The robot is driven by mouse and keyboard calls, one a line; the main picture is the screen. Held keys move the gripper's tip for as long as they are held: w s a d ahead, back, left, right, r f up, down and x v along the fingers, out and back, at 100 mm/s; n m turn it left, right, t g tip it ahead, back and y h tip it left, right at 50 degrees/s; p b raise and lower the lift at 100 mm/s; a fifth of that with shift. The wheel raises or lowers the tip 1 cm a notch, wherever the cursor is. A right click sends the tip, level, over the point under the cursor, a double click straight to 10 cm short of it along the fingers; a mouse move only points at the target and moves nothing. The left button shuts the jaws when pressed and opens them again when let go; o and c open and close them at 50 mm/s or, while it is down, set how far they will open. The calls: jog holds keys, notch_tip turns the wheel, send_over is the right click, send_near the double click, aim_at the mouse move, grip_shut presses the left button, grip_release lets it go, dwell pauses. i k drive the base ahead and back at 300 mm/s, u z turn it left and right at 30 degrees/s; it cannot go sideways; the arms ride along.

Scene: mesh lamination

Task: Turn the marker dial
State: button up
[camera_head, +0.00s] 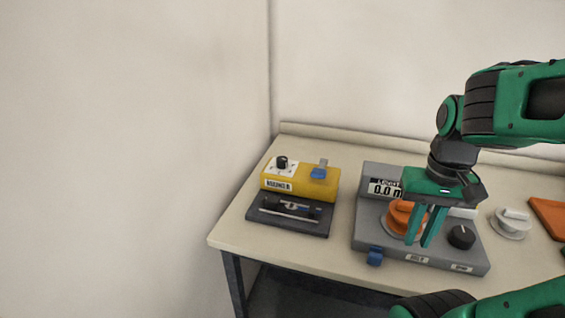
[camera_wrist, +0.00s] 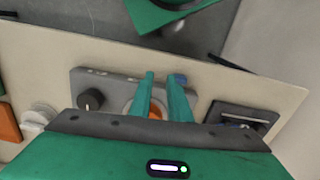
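A grey device (camera_head: 366,222) with a display stands on the table at the right of the head view. It carries an orange dial (camera_head: 394,217) and a smaller black knob (camera_head: 461,236) with a light line on top. I cannot tell which one is the marker dial. My gripper (camera_head: 419,243) points down over the device, its fingers partly covering the orange dial. In the wrist view the fingers (camera_wrist: 161,76) stand apart, with part of the orange dial (camera_wrist: 155,113) showing between them and nothing visibly held. The black knob (camera_wrist: 90,99) shows there to the left. Contact cannot be told.
A yellow box (camera_head: 300,186) with a black knob and blue switch stands left on the table, behind a dark tray (camera_head: 315,227). A blue clip (camera_head: 375,256) sits at the device's front. A white dial (camera_head: 510,224) and an orange piece (camera_head: 549,216) lie right.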

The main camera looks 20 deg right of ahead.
aim_at(281, 161)
jog(key=z, duration=1.6)
jog(key=k, duration=1.05)
jog(key=u, duration=1.55)
jog(key=i, duration=1)
